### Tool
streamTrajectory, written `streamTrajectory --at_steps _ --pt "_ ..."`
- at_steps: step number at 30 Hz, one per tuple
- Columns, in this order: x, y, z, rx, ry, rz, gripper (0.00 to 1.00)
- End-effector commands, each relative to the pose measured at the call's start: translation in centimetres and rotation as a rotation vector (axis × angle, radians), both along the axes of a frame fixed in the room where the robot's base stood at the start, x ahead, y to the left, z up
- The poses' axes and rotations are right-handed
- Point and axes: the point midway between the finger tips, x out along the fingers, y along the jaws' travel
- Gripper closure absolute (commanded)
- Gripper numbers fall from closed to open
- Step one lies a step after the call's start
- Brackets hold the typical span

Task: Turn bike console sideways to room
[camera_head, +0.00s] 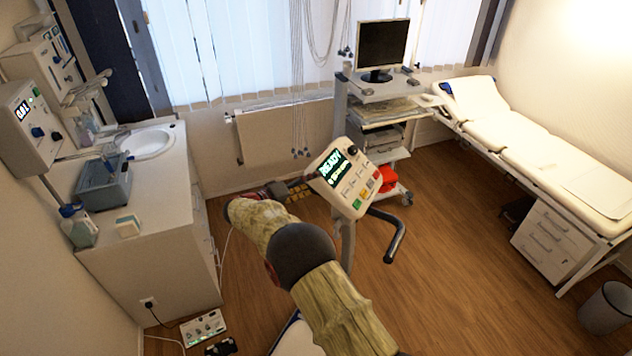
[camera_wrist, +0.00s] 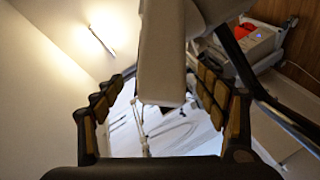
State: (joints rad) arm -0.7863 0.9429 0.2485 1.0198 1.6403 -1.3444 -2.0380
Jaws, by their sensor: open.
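The bike console (camera_head: 343,180) is a pale panel with a lit green "READY" display and coloured buttons, on a post in the middle of the head view. It faces the camera, tilted. My gripper (camera_head: 296,188) is at the console's left edge, partly hidden by my arm. In the wrist view my gripper (camera_wrist: 163,88) is open, with padded fingers on both sides. A pale slab, apparently the console's edge (camera_wrist: 162,55), reaches down between them. Gaps show on both sides of it, wider on the left; I cannot tell whether either finger touches.
A dark handlebar (camera_head: 390,232) curves right below the console. A cart with a monitor (camera_head: 382,47) stands behind, an examination bed (camera_head: 540,140) at right, and a sink counter (camera_head: 150,200) at left. Cords (camera_head: 300,80) hang behind the console. The floor between bike and bed is clear.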

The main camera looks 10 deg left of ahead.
Motion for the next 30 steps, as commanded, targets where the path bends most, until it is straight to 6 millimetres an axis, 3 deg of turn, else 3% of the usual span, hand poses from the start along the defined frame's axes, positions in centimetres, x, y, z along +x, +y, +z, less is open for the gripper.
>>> streamTrajectory --at_steps 6,12,30 --pt "-3.7 2.9 0.9 0.0 -0.001 0.002 0.27" --pt "-5.9 4.5 1.4 -0.001 0.0 0.001 0.27" --pt "-6.8 5.1 1.6 0.0 0.0 -0.001 0.27"
